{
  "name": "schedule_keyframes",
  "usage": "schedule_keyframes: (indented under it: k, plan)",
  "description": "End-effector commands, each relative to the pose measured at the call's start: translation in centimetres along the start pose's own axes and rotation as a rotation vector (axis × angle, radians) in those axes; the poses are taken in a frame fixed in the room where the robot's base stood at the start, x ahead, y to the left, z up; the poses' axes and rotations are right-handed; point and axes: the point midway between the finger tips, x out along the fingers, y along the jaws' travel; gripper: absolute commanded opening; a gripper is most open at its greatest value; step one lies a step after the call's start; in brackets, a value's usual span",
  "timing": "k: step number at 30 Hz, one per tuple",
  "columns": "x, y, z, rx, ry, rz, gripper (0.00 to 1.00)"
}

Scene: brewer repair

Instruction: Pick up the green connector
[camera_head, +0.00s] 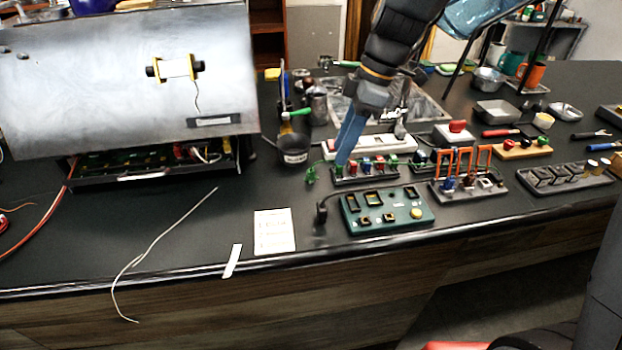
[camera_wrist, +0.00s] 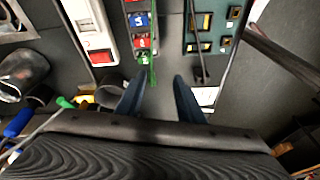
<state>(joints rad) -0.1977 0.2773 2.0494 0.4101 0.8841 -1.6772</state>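The green connector (camera_wrist: 146,57) sits at the near end of a small rack in the wrist view, with a green lead hanging from it. The green connector lies just beyond the fingertips, slightly nearer the left finger. In the head view my gripper (camera_head: 346,146) points down over the left end of the rack.
Red and blue connectors (camera_wrist: 140,20) stand beside the green one. A white strip with a red switch (camera_wrist: 98,45) is on one side, a teal board (camera_head: 388,209) on the other. A dark cup (camera_head: 293,156) stands to the left.

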Motion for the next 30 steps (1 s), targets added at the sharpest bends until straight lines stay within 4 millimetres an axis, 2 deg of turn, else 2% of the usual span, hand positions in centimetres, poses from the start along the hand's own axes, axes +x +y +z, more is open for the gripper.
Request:
schedule_keyframes:
  k: [3,9,20,30]
  plan:
    - [0.1,0.9,-2.4,-0.172,0.041,-0.022,0.34]
    - [0.3,1.4,-4.1,-0.303,0.075,-0.034,0.34]
    - [3.5,1.3,-4.2,-0.311,0.076,-0.035,0.34]
    - [7.4,1.2,-4.0,-0.310,0.075,-0.035,0.34]
